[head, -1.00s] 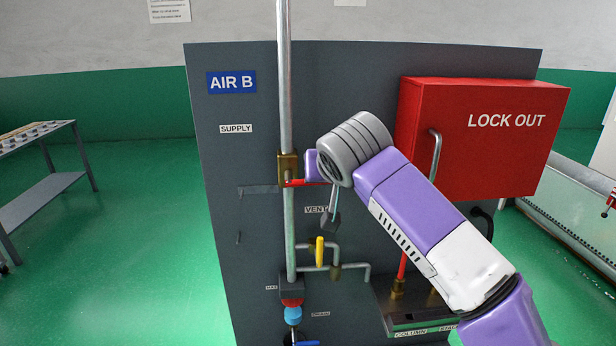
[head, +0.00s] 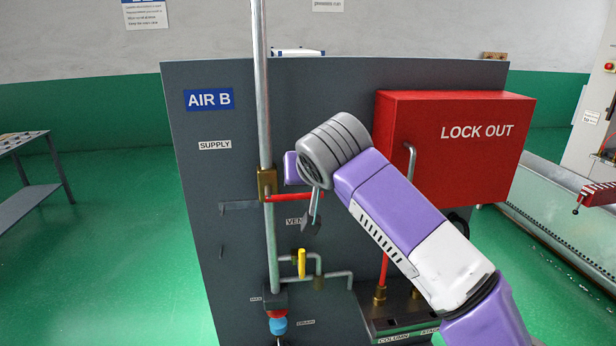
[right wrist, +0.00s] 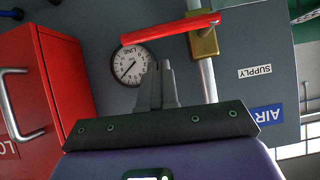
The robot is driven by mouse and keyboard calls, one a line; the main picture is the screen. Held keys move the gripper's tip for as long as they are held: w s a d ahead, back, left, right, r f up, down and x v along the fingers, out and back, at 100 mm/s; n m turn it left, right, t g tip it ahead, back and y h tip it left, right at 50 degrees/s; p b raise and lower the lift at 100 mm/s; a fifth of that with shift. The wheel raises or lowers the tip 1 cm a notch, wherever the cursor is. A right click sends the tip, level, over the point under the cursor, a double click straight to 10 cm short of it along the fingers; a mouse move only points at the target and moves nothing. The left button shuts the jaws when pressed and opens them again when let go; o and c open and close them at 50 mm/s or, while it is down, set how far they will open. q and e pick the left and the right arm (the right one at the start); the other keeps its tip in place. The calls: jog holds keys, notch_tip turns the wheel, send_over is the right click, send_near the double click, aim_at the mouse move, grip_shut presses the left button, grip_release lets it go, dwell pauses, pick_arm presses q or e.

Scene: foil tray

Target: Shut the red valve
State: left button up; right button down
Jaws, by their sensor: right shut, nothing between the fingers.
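The red valve handle (head: 296,197) sticks out to the right from a brass valve body (head: 267,183) on the vertical grey pipe (head: 264,110). It lies about level, across the pipe. In the right wrist view the red handle (right wrist: 170,28) crosses above my fingertips, joined to the brass body (right wrist: 203,40). My right gripper (head: 311,215) is shut and empty, in front of the panel near the handle's free end. In the wrist view its fingertips (right wrist: 163,66) show a gap to the handle. My left gripper is not in view.
A red LOCK OUT box (head: 465,150) stands out from the panel (head: 340,85) at right. A yellow handle (head: 301,263) and a blue knob (head: 278,326) sit lower on the piping. A round gauge (right wrist: 131,64) is close behind my fingers. Left of the pipe is mostly clear.

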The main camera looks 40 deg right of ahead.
pick_arm(q)
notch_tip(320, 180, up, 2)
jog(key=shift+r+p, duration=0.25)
jog(key=shift+p, duration=0.55)
pick_arm(e)
jog(key=v, duration=1)
jog(key=shift+a+r, duration=0.2)
jog(key=shift+r, duration=0.2)
